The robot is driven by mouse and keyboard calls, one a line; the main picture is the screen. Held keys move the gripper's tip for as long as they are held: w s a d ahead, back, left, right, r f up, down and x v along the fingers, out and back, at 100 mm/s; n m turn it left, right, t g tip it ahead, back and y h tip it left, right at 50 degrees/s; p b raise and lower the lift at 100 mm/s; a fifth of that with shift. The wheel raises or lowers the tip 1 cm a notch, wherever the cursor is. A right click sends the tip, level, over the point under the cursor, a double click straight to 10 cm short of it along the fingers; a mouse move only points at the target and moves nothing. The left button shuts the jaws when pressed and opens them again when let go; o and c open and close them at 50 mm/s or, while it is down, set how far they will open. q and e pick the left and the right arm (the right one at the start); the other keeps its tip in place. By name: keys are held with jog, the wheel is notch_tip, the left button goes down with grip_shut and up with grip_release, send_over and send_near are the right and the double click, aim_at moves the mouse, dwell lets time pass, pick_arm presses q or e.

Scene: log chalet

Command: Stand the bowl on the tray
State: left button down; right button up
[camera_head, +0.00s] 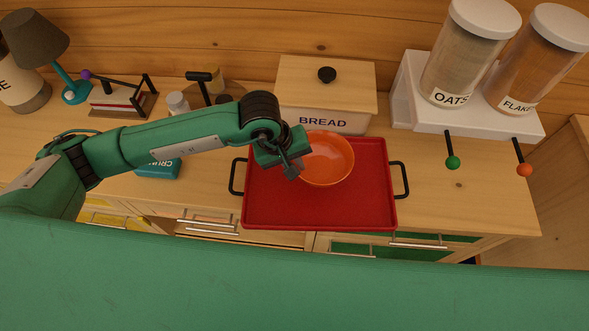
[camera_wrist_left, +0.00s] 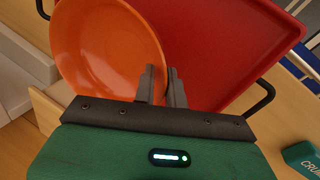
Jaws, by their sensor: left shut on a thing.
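The orange bowl (camera_head: 328,160) is upright over the red tray (camera_head: 275,212), toward its back middle. I cannot tell whether its base touches the tray. My left gripper (camera_head: 294,170) is shut on the left side of the bowl's rim. In the left wrist view the two fingers (camera_wrist_left: 162,84) pinch the edge of the bowl (camera_wrist_left: 100,45), with the tray (camera_wrist_left: 225,40) beyond. The tray lies flat on the wooden counter, with black handles at its left and right ends. My right gripper is not in view.
A bread box (camera_head: 325,95) stands right behind the tray. A teal box (camera_head: 158,169) lies left of the tray under my left arm. A white dispenser stand (camera_head: 470,110) with oats and flakes is at the back right. The counter right of the tray (camera_head: 450,200) is clear.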

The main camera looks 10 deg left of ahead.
pick_arm(q)
notch_tip(320, 180, down, 5)
jog(key=shift+f+p, duration=0.15)
jog(key=shift+p, duration=0.6)
jog(key=shift+f, duration=0.2)
jog(key=shift+f+b, duration=0.2)
jog(key=shift+b, duration=0.15)
jog(key=c, duration=1.5)
grip_release()
jog(key=shift+o, duration=0.2)
jog(key=shift+r, duration=0.1)
